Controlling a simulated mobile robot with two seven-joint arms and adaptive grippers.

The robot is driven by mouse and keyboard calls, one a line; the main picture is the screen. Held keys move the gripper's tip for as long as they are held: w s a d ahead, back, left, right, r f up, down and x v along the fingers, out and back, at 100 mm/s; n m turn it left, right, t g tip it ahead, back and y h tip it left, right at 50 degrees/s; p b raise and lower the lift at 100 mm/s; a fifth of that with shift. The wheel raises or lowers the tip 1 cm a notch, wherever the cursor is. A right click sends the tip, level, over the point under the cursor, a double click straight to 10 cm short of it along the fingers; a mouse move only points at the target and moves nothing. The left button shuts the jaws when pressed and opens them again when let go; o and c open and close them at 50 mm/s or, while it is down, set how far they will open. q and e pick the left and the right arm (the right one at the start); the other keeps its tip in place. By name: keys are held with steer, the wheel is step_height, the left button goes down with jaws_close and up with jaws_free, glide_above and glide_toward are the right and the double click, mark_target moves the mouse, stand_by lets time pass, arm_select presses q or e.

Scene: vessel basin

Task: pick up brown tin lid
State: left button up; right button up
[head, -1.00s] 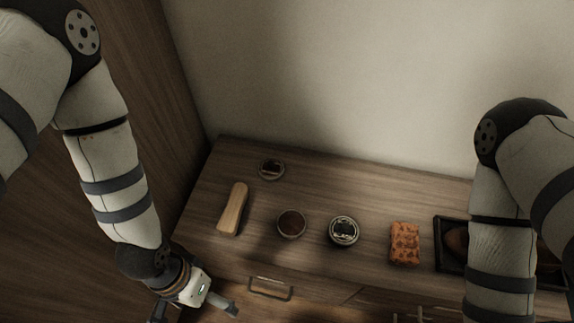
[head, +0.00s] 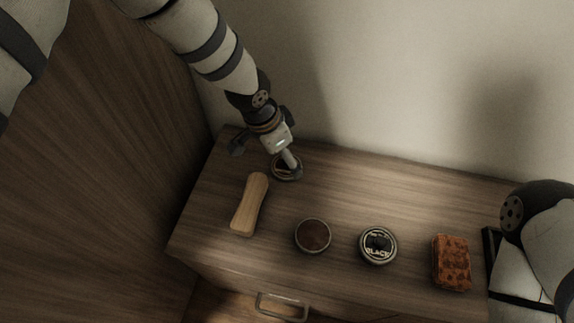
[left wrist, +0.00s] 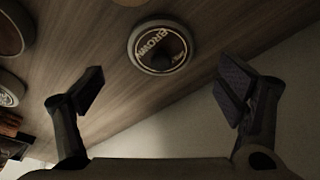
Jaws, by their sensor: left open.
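The brown tin lid (left wrist: 160,47) is a round disc with a pale rim and "BROWN" lettering. It lies on the wooden cabinet top near the wall; in the head view the lid (head: 287,174) is partly hidden by a finger of my left gripper (head: 267,156). In the left wrist view my left gripper (left wrist: 161,88) is open and empty, its fingers wide apart. The lid appears beyond the fingertips, roughly centred between them. I cannot tell the exact height of the fingers above the surface. My right gripper is out of view.
A wooden brush (head: 250,204) lies close in front of the lid. An open tin of brown polish (head: 313,236), a black-labelled tin (head: 378,246) and an orange sponge-like block (head: 452,262) stand rightward. The wall (head: 400,90) rises behind, and a wood panel (head: 110,180) stands at left.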

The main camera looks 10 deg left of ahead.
mark_target(286, 165)
arm_select(q)
steer(key=x, duration=0.3)
steer(key=shift+w+f+b, duration=0.1)
steer(key=shift+f+b, duration=0.25)
steer(key=shift+f, duration=0.05)
steer(key=c, duration=0.9)
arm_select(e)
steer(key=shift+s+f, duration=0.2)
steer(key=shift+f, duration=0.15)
